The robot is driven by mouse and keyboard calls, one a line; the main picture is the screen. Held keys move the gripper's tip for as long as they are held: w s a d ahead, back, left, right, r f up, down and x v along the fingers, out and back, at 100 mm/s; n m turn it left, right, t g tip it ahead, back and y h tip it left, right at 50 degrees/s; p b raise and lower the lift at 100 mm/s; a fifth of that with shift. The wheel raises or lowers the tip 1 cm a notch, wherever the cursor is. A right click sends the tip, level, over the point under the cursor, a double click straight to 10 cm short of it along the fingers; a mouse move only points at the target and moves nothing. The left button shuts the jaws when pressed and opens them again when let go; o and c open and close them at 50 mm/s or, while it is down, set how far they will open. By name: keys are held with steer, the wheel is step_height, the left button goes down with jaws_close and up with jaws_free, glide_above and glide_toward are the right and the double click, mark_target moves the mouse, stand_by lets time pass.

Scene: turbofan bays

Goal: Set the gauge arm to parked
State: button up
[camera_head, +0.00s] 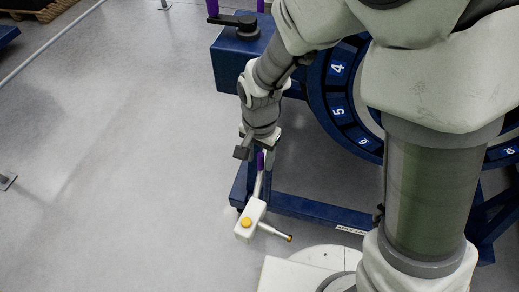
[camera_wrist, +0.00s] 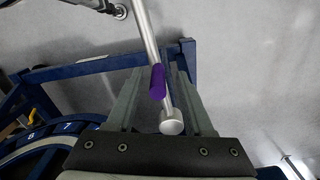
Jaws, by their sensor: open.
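The gauge arm shows as a silver rod (camera_wrist: 148,35) that ends in a pale round knob. A purple grip (camera_wrist: 157,82) stands on the rod near that end. My gripper (camera_wrist: 158,76) is open, with the grip and rod between its two fingers; I cannot tell whether either finger touches them. In the head view, my gripper (camera_head: 257,147) points down over the purple grip (camera_head: 261,160). Below it, the rod runs to a white box (camera_head: 250,219) with an orange button, and a short probe with an orange tip sticks out to the right.
A blue frame (camera_head: 310,211) runs close by on the right, with a numbered blue ring (camera_head: 338,110) above it. A blue box (camera_head: 232,62) with a black lever (camera_head: 235,20) stands behind my arm.

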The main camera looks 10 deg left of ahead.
step_height(320, 180, up, 17)
steer(key=p, duration=0.4)
steer(key=shift+r, duration=0.2)
